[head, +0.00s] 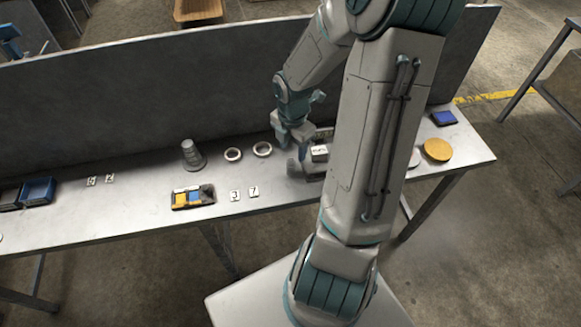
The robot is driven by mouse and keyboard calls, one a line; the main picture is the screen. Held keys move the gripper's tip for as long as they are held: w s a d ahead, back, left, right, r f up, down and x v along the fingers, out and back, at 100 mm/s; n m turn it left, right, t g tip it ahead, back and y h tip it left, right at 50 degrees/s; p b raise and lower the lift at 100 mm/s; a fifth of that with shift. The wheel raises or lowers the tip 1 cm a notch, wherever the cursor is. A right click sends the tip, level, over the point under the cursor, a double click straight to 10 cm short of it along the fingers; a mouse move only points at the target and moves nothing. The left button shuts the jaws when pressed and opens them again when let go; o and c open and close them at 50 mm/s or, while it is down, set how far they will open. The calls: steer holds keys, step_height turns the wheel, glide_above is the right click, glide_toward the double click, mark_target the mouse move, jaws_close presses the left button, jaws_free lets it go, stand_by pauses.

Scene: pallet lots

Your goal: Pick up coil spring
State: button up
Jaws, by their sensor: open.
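A grey, tapered, ribbed upright piece (193,155) stands on the bench left of the middle; it may be the coil spring, but it is too small to be sure. My gripper (301,158) points down low over the bench, right of two pale rings, and is open. It is well to the right of the ribbed piece and apart from it. A small white-topped block (319,153) is close beside the gripper on its right. I cannot tell whether anything lies between the fingers. My arm hides part of the bench to the right.
The metal bench (130,222) has a tall back panel (130,105). On it are pale rings (233,154) (262,149), a tray of coloured blocks (193,196), number tags (235,195), a blue bin (38,191), a yellow disc (437,149) and a blue item (444,118).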

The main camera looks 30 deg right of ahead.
mark_target(291, 160)
step_height(291, 160, down, 9)
steer(key=shift+a+r+b, duration=0.15)
steer(key=shift+r+b, duration=0.05)
steer(key=shift+b, duration=0.5)
steer(key=c, duration=1.1)
